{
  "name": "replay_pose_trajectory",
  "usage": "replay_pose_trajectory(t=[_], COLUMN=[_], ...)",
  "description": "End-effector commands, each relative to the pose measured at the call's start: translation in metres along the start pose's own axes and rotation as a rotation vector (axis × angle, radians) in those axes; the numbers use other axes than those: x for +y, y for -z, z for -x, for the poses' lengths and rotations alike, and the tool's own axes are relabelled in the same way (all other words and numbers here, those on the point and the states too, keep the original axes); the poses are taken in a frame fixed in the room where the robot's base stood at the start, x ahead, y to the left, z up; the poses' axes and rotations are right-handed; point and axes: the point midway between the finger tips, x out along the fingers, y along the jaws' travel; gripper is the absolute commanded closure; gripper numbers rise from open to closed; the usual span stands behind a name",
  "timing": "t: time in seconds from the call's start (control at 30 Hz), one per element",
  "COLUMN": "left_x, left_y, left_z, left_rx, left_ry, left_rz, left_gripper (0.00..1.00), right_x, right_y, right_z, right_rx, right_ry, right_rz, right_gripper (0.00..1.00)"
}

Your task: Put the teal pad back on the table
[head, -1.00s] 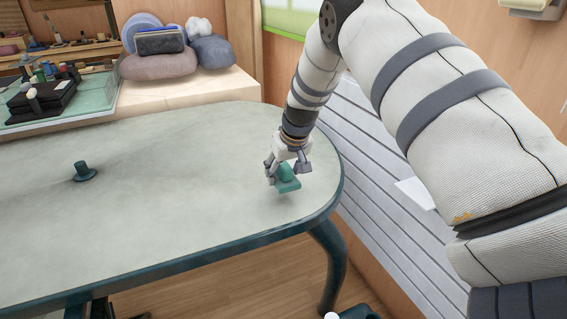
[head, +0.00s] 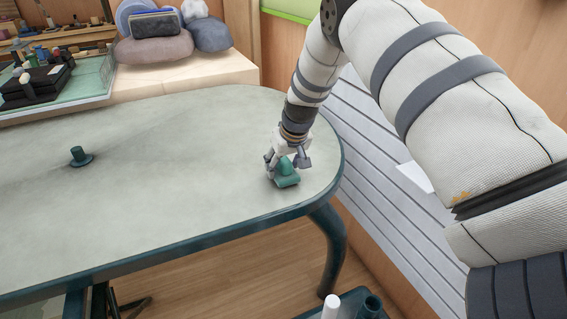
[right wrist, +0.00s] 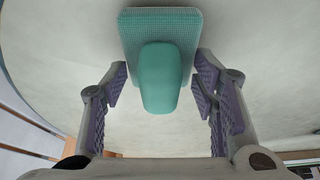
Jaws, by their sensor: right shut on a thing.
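The teal pad (head: 288,181), a flat rectangular plate with a rounded grip on top, is at the right end of the pale green table (head: 180,190). My right gripper (head: 286,163) points down over it, shut on its grip. In the right wrist view the grip (right wrist: 160,78) stands between the two finger pads of the gripper (right wrist: 160,90), and the plate extends beyond them. The pad is at or very near the table surface; I cannot tell whether it touches. My left gripper is not in view.
A dark teal peg with a round base (head: 80,157) stands on the table's left part. Cushions (head: 155,48) lie on a wooden block behind the table. A white cylinder (head: 330,308) and a dark teal one (head: 370,306) show at the bottom edge. Mid-table is clear.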

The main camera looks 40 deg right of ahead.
Motion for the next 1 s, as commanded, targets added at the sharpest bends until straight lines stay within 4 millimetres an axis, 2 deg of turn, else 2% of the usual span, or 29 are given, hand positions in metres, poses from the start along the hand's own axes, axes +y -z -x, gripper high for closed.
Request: replay_pose_trajectory(t=[0.5,0.53,0.63,1.0], left_x=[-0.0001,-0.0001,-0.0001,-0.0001], left_y=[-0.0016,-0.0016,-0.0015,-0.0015], left_z=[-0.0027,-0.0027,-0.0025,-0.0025], left_rx=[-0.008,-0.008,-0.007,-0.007], left_ry=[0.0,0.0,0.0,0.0], left_rz=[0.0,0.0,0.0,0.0], left_gripper=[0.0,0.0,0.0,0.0], right_x=[0.0002,0.0002,0.0001,0.0], right_y=[-0.0032,-0.0032,-0.0029,-0.0031], right_z=[-0.0077,-0.0077,-0.0073,-0.0073], right_rx=[0.0,0.0,0.0,0.0], right_ry=[-0.001,-0.001,0.0,0.0], right_rz=[0.0,0.0,0.0,0.0], right_gripper=[0.69,0.44,0.23,0.23])
